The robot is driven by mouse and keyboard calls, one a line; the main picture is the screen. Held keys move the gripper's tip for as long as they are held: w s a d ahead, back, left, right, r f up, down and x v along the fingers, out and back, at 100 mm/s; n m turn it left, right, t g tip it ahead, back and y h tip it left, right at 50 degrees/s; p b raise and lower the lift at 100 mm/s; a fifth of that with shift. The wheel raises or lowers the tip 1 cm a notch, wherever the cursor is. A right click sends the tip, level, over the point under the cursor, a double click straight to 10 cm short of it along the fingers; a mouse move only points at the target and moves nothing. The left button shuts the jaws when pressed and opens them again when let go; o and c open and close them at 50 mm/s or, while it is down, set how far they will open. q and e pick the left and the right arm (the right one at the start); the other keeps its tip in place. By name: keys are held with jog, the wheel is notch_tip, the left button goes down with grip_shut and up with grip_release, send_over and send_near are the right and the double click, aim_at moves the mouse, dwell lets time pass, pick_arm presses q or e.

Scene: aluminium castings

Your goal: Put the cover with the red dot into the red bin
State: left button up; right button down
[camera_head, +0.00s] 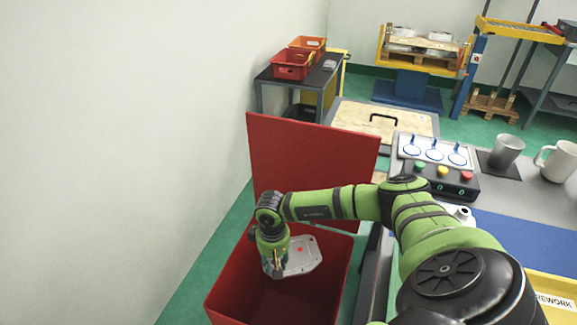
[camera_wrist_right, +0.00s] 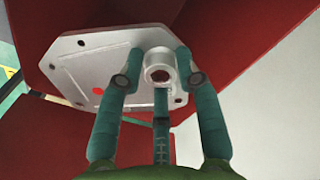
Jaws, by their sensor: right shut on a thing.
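The cover (camera_head: 301,256) is a pale grey metal plate with a red dot on its face. My right gripper (camera_head: 276,272) is shut on it and holds it tilted at the open mouth of the red bin (camera_head: 344,285). In the right wrist view, the teal fingers of the right gripper (camera_wrist_right: 158,77) close around the round boss of the cover (camera_wrist_right: 75,62), and the red dot shows left of them. Red walls of the bin (camera_wrist_right: 235,35) show behind the cover. My left gripper is in neither view.
The bin's red lid (camera_head: 310,165) stands raised behind it. To the right is a workbench with a button box (camera_head: 440,180), a grey cup (camera_head: 506,151), a white mug (camera_head: 558,161) and a yellow rework tray (camera_head: 550,287). A white wall is close on the left.

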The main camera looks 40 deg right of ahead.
jog(key=shift+r, duration=0.1)
jog(key=c, duration=0.8)
grip_release()
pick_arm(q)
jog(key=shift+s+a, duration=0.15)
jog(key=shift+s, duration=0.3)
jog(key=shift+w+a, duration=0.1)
pick_arm(e)
notch_tip(320, 180, up, 12)
